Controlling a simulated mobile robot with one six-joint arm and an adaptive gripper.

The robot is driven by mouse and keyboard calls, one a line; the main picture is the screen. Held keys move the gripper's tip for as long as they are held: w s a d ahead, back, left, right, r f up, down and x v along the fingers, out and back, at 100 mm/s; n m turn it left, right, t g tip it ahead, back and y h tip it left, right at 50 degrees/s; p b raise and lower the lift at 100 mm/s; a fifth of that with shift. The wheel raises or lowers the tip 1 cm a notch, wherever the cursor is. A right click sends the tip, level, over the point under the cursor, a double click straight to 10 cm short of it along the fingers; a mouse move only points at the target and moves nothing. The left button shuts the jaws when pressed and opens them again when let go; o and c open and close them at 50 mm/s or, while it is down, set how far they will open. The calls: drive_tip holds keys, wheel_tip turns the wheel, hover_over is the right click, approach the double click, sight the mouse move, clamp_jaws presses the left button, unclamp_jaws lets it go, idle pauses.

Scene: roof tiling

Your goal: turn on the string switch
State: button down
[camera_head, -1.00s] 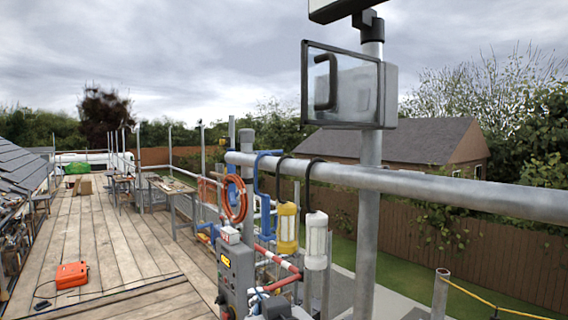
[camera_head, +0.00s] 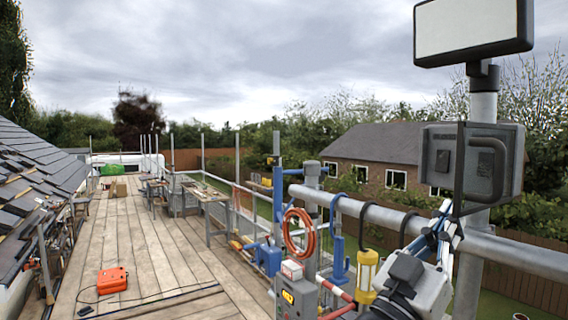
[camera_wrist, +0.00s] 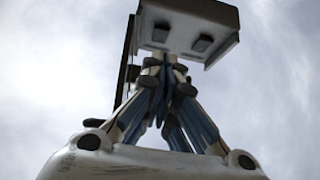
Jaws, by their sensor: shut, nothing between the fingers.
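A grey switch box (camera_head: 510,165) is clamped to the upright post, with two dark switch-like blocks on its face. A dark curved handle and thin dark frame stand in front of it. In the wrist view the box (camera_wrist: 215,20) shows from below, with two dark blocks on its underside as pictured. My gripper (camera_head: 445,208) is just below the box's left part in the head view. In the wrist view my gripper (camera_wrist: 165,62) has its blue and white fingers together, with nothing between them. Whether the fingertips touch the box, I cannot tell. No string is clearly visible.
A lamp panel (camera_head: 474,30) tops the post. A scaffold rail (camera_head: 380,214) runs past my gripper, carrying a yellow work light (camera_head: 364,277) and an orange cable coil (camera_head: 299,232). A red case (camera_head: 112,280) lies on the plank deck. The deck's middle is largely clear.

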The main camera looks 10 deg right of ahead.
drive_tip(key=shift+s+d, duration=0.1)
drive_tip(key=p+x, duration=0.3)
drive_tip(key=x, duration=0.7)
drive_tip(key=shift+p, duration=0.3)
drive_tip(key=b, duration=0.4)
drive_tip(key=shift+d+f+h, duration=0.2)
drive_tip(key=shift+d+h, duration=0.2)
